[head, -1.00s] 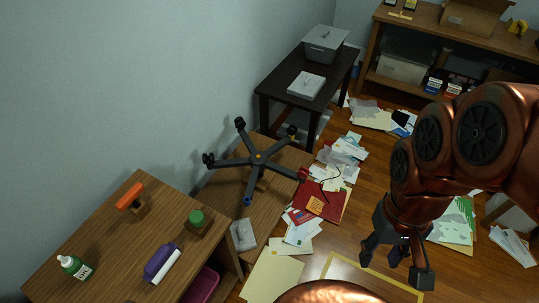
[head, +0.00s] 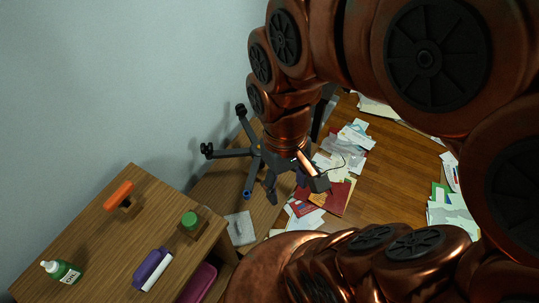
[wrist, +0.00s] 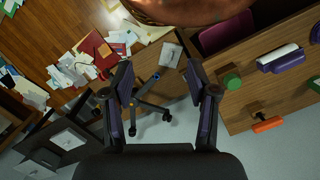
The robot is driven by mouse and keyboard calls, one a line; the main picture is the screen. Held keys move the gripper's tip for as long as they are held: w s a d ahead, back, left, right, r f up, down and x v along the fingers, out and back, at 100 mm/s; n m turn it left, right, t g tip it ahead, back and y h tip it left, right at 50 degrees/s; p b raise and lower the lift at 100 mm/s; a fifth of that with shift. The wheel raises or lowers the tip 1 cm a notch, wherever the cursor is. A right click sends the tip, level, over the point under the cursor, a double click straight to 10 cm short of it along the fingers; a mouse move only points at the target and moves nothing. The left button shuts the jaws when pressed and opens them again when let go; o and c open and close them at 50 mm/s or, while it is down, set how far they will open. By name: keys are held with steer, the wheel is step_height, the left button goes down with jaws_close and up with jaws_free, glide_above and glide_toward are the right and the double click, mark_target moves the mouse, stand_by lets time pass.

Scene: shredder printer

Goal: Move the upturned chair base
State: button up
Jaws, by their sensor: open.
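The upturned chair base (head: 230,153) is dark grey, with star-like legs and black casters. It sits on the low wooden surface against the wall. My arm covers its right part in the head view. My gripper (head: 292,187) is open above the base's right side. The jaws hold nothing. I cannot tell whether a finger touches the base.
A wooden desk (head: 110,230) at the lower left carries an orange-handled stamp, a green-topped item, a purple item and a green bottle (head: 62,272). Papers (head: 345,150) and a red folder (head: 338,197) litter the floor. A dark table (wrist: 60,140) stands beside the base.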

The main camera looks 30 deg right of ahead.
steer(key=w+d+f+n+b, duration=0.2)
steer(key=w+d+f+b, duration=0.4)
steer(key=w+f, duration=0.4)
steer(key=w+d+f+n+t+b, duration=0.1)
steer(key=w+d+f+b, duration=0.2)
steer(key=w+f+b, duration=0.65)
steer(key=w+d+f+n+b, duration=0.2)
steer(key=w+d+f+b, duration=0.35)
steer(key=w+f, duration=0.5)
steer(key=shift+n+t, duration=0.3)
steer(key=shift+t, duration=0.1)
steer(key=w+d+f+b, duration=0.1)
steer(key=d+f+b, duration=0.1)
steer(key=f, duration=0.2)
steer(key=w+d+f+b, duration=0.2)
steer(key=d+f+b, duration=0.1)
steer(key=f, duration=0.2)
steer(key=w+d+f+b, duration=0.2)
steer(key=d+f, duration=0.1)
steer(key=f, duration=0.2)
steer(key=shift+w+d+f, duration=0.15)
steer(key=shift+d+f, duration=0.05)
steer(key=shift+d, duration=0.05)
steer(key=shift+w+d+f+b, duration=0.1)
steer(key=shift+d+f+b, duration=0.15)
steer(key=shift+f+b, duration=0.15)
step_height(320, 180, down, 8)
steer(key=shift+r+b, duration=0.25)
steer(key=shift+b, duration=0.55)
jaws_close()
